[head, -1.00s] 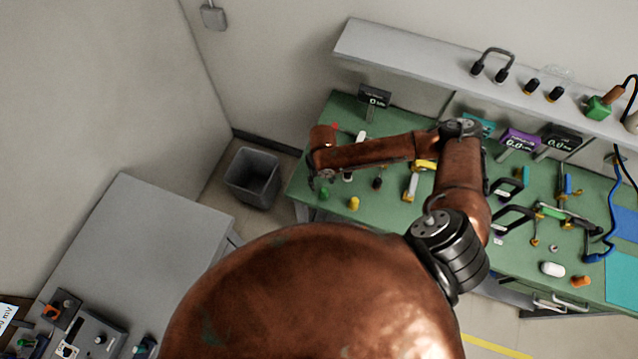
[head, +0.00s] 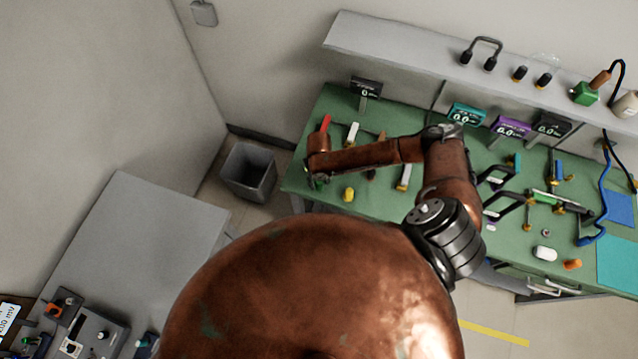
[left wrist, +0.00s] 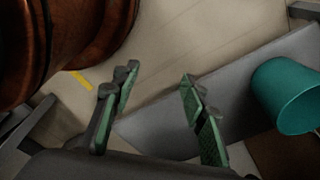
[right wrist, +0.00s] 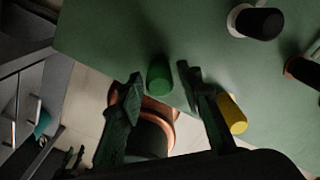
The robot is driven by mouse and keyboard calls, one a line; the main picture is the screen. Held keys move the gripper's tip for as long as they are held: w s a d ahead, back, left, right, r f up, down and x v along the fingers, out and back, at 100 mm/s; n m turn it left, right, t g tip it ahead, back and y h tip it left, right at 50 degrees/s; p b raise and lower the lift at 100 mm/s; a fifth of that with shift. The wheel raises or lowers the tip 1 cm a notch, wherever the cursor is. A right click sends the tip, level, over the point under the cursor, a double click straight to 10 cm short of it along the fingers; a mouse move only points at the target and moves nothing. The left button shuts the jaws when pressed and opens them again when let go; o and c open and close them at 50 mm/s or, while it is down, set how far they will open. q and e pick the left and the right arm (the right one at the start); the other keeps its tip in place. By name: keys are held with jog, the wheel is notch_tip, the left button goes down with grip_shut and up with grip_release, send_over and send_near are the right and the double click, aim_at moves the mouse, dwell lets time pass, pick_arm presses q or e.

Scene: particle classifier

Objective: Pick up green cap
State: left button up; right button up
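The green cap (right wrist: 159,76) stands near the edge of the green table, between the fingertips of my right gripper (right wrist: 160,80) in the right wrist view. The fingers are open, one on each side of the cap, with gaps visible; whether either touches it I cannot tell. In the head view my right gripper (head: 317,180) is over the cap's place and mostly hides it. My left gripper (left wrist: 157,88) is open and empty in the left wrist view, above the floor and a grey surface. The left gripper does not show in the head view.
A yellow cap (right wrist: 233,114) stands just right of the right gripper's finger. A black-topped piece (right wrist: 262,22) is farther off. The green table (head: 400,122) holds several tools and displays. A grey bin (head: 248,172) stands on the floor. A teal container (left wrist: 288,95) is beside the left gripper.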

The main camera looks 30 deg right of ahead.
jog(key=c, duration=0.6)
jog(key=shift+r, duration=0.15)
jog(key=shift+c, duration=0.3)
jog(key=shift+r+b, duration=0.3)
jog(key=shift+r, duration=0.35)
pick_arm(q)
jog(key=shift+s+f+b, duration=0.25)
jog(key=shift+f+b, duration=0.1)
jog(key=shift+f, duration=0.15)
jog(key=shift+s+f+b, duration=0.25)
jog(key=shift+f+b, duration=0.1)
jog(key=shift+f, duration=0.15)
pick_arm(e)
jog(key=s+a+r, duration=0.1)
jog(key=s+r, duration=1)
jog(key=s, duration=0.3)
jog(key=shift+a+r, duration=0.25)
jog(key=shift+a, duration=0.05)
